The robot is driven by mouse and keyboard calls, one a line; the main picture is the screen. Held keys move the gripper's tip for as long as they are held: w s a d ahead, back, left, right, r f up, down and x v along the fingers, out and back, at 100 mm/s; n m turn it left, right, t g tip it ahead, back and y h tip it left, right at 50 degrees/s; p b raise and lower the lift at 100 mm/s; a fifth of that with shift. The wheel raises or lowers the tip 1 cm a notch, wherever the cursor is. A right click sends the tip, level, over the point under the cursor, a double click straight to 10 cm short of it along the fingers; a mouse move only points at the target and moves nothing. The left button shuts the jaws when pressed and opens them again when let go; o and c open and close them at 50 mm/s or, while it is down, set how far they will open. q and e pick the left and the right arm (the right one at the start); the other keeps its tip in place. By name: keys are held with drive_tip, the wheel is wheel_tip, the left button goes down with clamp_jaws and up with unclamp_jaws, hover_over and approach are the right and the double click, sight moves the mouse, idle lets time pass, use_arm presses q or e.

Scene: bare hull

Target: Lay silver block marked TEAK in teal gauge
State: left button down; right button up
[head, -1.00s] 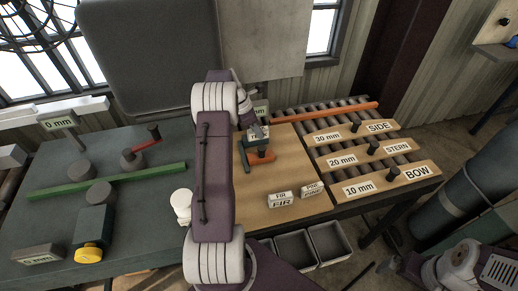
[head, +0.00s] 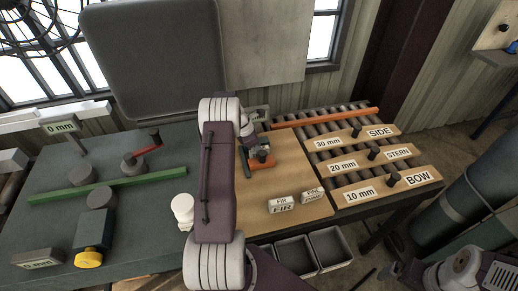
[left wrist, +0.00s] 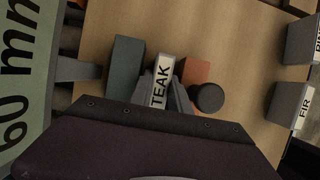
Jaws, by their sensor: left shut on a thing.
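My left gripper (head: 250,144) is shut on the silver block marked TEAK (left wrist: 162,80), its label facing up in the left wrist view. In that view the block is between the teal gauge piece (left wrist: 125,68) on the left and an orange piece (left wrist: 194,72) with a dark round knob (left wrist: 209,98) on the right. I cannot tell whether the block touches the board. In the head view my arm hides most of the teal piece and the block; the orange piece (head: 262,164) shows. Part of my right arm is at the lower right; its jaws are unclear.
Silver blocks marked FIR (head: 281,205) and PINE (head: 312,196) stand on the wooden board (head: 290,225). Labelled 10, 20 and 30 mm plates (head: 388,188) lie on rollers at the right. A green bar (head: 105,189) crosses the grey table. Bins (head: 330,247) are below the front edge.

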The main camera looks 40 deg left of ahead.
use_arm(q)
drive_tip(key=c, duration=1.5)
unclamp_jaws()
drive_tip(key=shift+f, duration=0.15)
drive_tip(key=v, duration=1.3)
drive_tip(key=s+d+m+g+y, duration=0.15)
drive_tip(key=s+d+m, duration=0.25)
drive_tip(key=d+m, duration=1.1)
drive_tip(key=s+d+f+m+y, duration=0.1)
drive_tip(key=s+d+f+m, duration=0.1)
drive_tip(key=s+d+m, duration=1.1)
drive_tip(key=shift+s+f+g, duration=0.3)
drive_tip(key=shift+s+g, duration=0.05)
drive_tip(key=shift+s, duration=0.1)
